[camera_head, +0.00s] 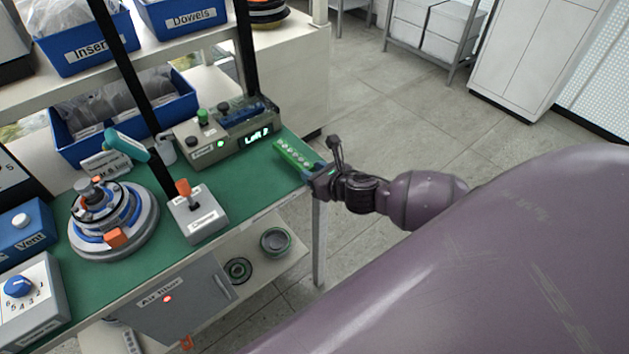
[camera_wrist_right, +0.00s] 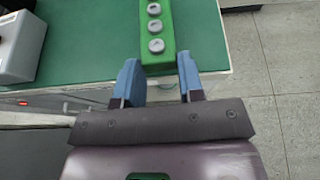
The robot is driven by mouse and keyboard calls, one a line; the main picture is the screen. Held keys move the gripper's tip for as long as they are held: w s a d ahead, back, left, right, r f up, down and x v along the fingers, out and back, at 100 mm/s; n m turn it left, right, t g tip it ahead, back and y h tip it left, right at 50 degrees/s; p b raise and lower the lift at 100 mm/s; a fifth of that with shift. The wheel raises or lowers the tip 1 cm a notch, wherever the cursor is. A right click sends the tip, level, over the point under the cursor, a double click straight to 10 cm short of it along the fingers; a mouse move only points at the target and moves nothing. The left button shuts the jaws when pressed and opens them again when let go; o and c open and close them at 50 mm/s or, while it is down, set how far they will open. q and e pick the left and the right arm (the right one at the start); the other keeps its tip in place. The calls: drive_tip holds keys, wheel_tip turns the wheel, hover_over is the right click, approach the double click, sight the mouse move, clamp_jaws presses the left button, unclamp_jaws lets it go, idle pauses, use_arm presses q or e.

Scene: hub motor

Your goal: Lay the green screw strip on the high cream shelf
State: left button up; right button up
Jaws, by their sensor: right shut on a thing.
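The green screw strip (camera_head: 293,156) is a narrow green bar with a row of round grey screw heads. My right gripper (camera_head: 313,174) is shut on its near end and holds it at the right edge of the green bench top. In the right wrist view, the strip (camera_wrist_right: 155,30) runs forward from between the two blue fingers (camera_wrist_right: 160,80). The high cream shelf (camera_head: 35,92) is at the upper left of the head view and carries blue bins. My left gripper is not in view.
The Inserts bin (camera_head: 90,45) and Dowels bin (camera_head: 190,18) take up much of the shelf. Dark uprights stand before it. On the green bench (camera_head: 240,187) are a control box (camera_head: 215,143), a joystick box (camera_head: 197,215) and a round hub motor (camera_head: 112,222). Floor at right is clear.

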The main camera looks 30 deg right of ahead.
drive_tip(key=shift+f, duration=1.4)
drive_tip(key=shift+f, duration=0.2)
drive_tip(key=o, duration=1)
drive_tip(key=shift+c, duration=0.2)
